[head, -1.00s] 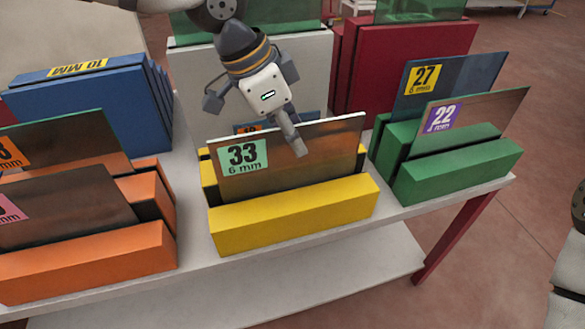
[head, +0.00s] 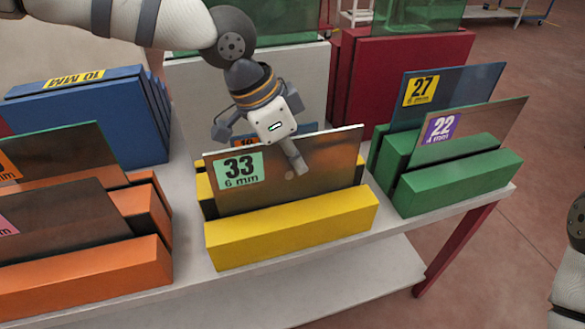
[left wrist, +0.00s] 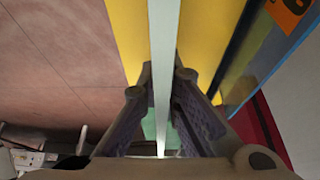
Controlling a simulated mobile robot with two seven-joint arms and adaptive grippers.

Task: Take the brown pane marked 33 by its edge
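The brown pane marked 33 (head: 325,170) stands upright in the yellow rack (head: 290,228), with its green label at the upper left. My left gripper (head: 297,165) is over the middle of its top edge, with one finger in front and the other hidden behind the glass. In the left wrist view the pane's pale edge (left wrist: 164,50) runs between the two fingers (left wrist: 161,100), one on each side. The fingers look open, with a spot like the front fingertip's reflection beside it on the glass. My right gripper is not in view.
A pane with an orange label (head: 246,142) stands close behind. Panes marked 27 (head: 470,90) and 22 (head: 485,122) stand in the green rack (head: 455,182) at the right. Orange racks (head: 85,275) and blue blocks (head: 90,120) are at the left.

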